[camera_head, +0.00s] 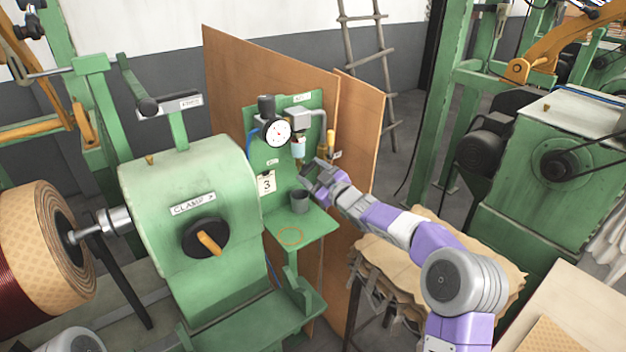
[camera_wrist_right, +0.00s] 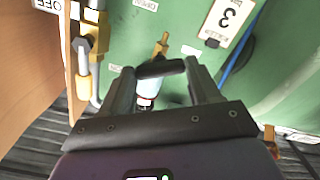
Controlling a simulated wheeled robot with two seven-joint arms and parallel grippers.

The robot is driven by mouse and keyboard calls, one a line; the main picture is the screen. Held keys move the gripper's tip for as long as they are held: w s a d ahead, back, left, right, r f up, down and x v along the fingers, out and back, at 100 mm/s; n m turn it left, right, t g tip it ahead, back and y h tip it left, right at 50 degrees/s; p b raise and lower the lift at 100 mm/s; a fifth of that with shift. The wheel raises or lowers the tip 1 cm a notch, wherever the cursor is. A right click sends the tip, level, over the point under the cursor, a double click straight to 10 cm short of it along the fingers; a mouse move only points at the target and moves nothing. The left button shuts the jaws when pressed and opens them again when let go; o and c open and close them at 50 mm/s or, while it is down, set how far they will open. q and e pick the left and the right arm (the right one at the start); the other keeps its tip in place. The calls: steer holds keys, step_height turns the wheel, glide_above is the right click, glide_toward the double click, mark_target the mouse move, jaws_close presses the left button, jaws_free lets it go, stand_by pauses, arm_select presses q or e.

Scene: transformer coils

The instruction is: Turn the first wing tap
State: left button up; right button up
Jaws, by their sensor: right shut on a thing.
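The brass wing tap (camera_head: 299,162) sits under a small clear bowl (camera_head: 298,148) on the green panel. The tap's brass part (camera_wrist_right: 162,46) and the bowl (camera_wrist_right: 148,92) also show in the right wrist view, which is turned upside down. My right gripper (camera_head: 308,174) reaches in from the right, close to the tap. In the wrist view its fingers (camera_wrist_right: 160,69) are closed together across the tap, with a dark bar between them. The fingers hide the wing, so its angle cannot be told. My left gripper is out of view.
A round gauge (camera_head: 277,132) is above left. A dark cup (camera_head: 299,201) stands on the green shelf (camera_head: 312,226) below. Brown boards (camera_head: 361,110) stand behind. A green clamp housing (camera_head: 185,178) is at left.

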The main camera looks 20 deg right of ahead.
steer(key=n+b, duration=0.3)
steer(key=n, duration=0.3)
steer(key=shift+f+n+b, duration=0.15)
steer(key=shift+n+b, duration=0.15)
steer(key=shift+b, duration=0.05)
steer(key=n+b, duration=0.2)
steer(key=n, duration=0.3)
steer(key=shift+b, duration=0.35)
steer(key=shift+n, duration=0.4)
steer(key=o, duration=1.1)
steer(key=shift+c, duration=0.2)
steer(key=shift+s, duration=0.1)
steer(key=v, duration=0.7)
steer(key=shift+s, duration=0.2)
